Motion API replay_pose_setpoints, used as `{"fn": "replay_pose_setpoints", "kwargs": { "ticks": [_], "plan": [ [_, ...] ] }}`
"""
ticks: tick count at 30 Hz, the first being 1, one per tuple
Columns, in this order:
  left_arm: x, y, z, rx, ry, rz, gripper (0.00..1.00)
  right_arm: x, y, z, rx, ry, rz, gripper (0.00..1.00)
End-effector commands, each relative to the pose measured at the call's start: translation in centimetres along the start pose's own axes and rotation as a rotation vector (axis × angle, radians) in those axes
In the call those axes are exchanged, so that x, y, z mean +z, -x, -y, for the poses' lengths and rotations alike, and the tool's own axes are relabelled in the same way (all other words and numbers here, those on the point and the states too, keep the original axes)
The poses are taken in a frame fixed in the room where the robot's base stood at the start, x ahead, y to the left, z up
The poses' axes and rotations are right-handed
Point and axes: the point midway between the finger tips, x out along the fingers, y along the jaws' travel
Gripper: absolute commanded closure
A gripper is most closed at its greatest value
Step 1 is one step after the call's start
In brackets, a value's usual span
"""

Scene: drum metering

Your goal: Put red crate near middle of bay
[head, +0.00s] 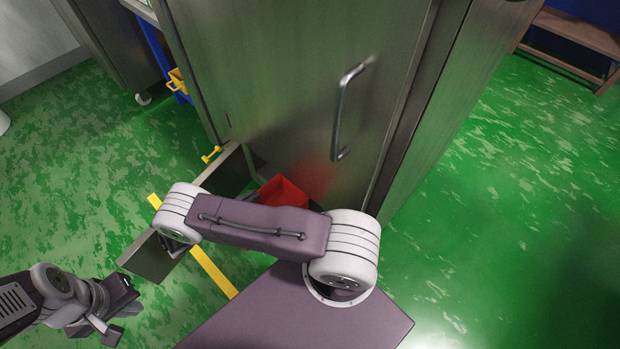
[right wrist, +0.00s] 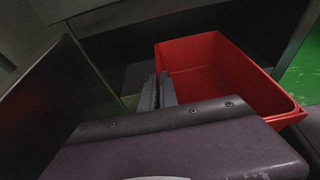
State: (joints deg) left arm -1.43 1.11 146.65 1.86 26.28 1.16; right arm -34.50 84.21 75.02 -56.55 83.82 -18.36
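The red crate (head: 284,192) is at the foot of the steel cabinet, partly hidden behind my right arm in the head view. In the right wrist view the open-topped, empty-looking crate (right wrist: 225,65) lies to the right of my right gripper (right wrist: 158,92). Its fingers are close together at the crate's left wall, apparently with that wall between them. The dark bay (right wrist: 135,75) opens behind and left of the crate. My right gripper is hidden in the head view. My left gripper (head: 120,312) is empty above the floor at lower left, its fingers apart.
The steel cabinet (head: 290,80) has a bar handle (head: 344,115). A grey panel (head: 150,258) juts out left of my right arm. Yellow tape (head: 213,272) marks the green floor. The floor at right is clear.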

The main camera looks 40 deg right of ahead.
Motion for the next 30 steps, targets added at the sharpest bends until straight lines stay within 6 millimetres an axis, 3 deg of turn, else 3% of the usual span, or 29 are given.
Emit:
{"fn": "replay_pose_setpoints", "kwargs": {
  "ticks": [4,12,16,19,28,30],
  "plan": [
    [0.1,-0.6,0.0,0.0,0.0,0.0,1.0,0.7,-2.4,0.0,-0.005,0.001,0.003,1.0],
    [0.4,-3.2,0.1,0.0,0.0,0.0,1.0,3.0,-11.0,0.1,-0.007,-0.001,0.002,1.0],
    [0.5,-4.3,0.1,0.0,0.0,0.0,1.0,4.1,-14.4,0.1,-0.004,-0.003,0.001,1.0],
    [0.5,-4.7,0.1,0.0,0.0,0.0,1.0,4.7,-15.8,0.0,-0.001,-0.002,0.001,1.0],
    [0.6,-5.3,0.1,0.0,0.0,0.0,1.0,5.2,-17.4,0.1,-0.002,-0.001,0.001,1.0],
    [0.8,-7.2,0.1,0.0,0.0,0.0,1.0,3.1,-17.9,0.0,0.001,0.001,0.0,1.0]
  ]
}}
